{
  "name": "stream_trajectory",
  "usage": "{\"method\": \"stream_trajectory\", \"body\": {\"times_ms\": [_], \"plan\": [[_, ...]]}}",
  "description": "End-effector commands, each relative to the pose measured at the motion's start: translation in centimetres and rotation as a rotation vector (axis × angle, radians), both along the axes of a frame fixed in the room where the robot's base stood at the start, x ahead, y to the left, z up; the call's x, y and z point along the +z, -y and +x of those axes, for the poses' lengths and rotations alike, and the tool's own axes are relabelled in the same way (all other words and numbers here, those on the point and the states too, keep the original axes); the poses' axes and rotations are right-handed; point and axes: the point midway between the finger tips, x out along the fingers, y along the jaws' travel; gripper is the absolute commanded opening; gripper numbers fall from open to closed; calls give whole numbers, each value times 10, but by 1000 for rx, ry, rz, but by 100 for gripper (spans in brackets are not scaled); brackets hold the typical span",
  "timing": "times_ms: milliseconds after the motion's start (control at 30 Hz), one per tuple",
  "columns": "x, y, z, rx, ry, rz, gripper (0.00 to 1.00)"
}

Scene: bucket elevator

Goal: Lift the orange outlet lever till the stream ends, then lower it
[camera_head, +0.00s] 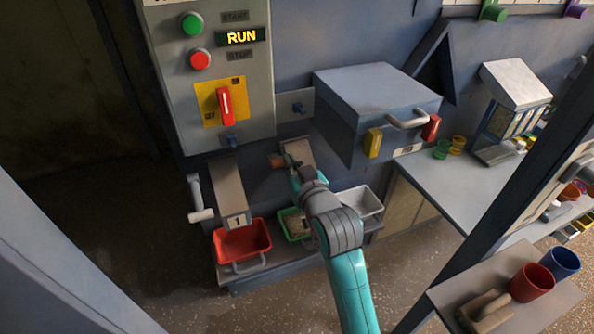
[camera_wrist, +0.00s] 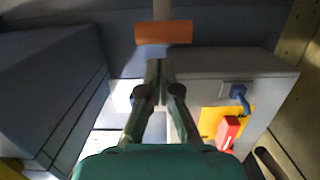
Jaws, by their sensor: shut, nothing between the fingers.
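The orange outlet lever (camera_head: 278,161) shows as a short orange grip at the left of the middle chute (camera_head: 299,152) in the head view. In the wrist view the orange grip (camera_wrist: 163,32) lies crosswise on a pale rod. My gripper (camera_head: 294,180) is beside the middle chute, close to the lever; in the wrist view its fingertips (camera_wrist: 160,68) are shut and empty, just below the orange grip in the picture. I cannot tell whether they touch it. No stream shows; my arm hides part of the chute mouth and the green bin (camera_head: 290,214).
A red bin (camera_head: 243,240) stands under chute 1 (camera_head: 229,190), which has a white-handled lever (camera_head: 202,214). A white bin (camera_head: 362,201) stands right of my arm. The panel (camera_head: 212,75) reads RUN. A grey box (camera_head: 375,95) juts out at upper right.

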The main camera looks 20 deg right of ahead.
Motion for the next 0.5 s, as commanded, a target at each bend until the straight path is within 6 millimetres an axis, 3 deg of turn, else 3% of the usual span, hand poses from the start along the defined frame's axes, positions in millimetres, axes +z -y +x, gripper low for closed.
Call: {"method": "stream_trajectory", "body": {"times_ms": [200, 500], "plan": [[-3, 0, 29, 0, 0, 0, 0], [-5, 0, 39, 0, 0, 0, 0]]}}
